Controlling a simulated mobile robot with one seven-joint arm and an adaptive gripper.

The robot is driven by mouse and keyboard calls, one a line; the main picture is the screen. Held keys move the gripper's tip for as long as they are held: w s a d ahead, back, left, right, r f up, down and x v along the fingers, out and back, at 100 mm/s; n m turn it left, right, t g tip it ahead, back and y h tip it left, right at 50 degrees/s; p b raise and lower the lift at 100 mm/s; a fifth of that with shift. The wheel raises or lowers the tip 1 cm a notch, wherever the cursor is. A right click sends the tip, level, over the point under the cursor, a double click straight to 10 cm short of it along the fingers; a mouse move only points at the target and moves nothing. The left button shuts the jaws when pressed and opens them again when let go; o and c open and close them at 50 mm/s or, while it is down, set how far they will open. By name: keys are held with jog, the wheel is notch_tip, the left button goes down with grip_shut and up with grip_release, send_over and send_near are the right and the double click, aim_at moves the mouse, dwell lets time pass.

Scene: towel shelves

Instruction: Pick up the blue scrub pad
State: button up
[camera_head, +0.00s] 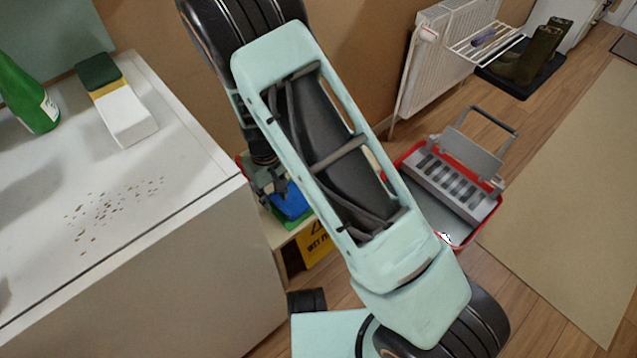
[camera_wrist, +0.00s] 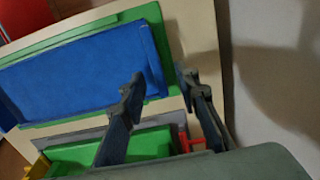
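The blue scrub pad (camera_wrist: 75,78) lies flat on a green pad (camera_wrist: 150,14) in the wrist view. In the head view the blue scrub pad (camera_head: 291,203) shows partly behind my arm, low beside the white counter. My gripper (camera_wrist: 160,78) is open, with its two fingers apart and nothing seen held between them. The left fingertip is over the blue pad near its right end. The right fingertip is past that end, over the pale shelf. I cannot tell whether either finger touches the pad. In the head view my gripper (camera_head: 277,186) is just above the pad.
The pale shelf board (camera_wrist: 205,45) ends at a wall (camera_wrist: 275,80) on the right. Another green item (camera_wrist: 150,147) and a red item (camera_wrist: 190,143) lie below the fingers. The white counter (camera_head: 200,150) stands close left.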

grip_shut()
jog(key=shift+r, duration=0.1)
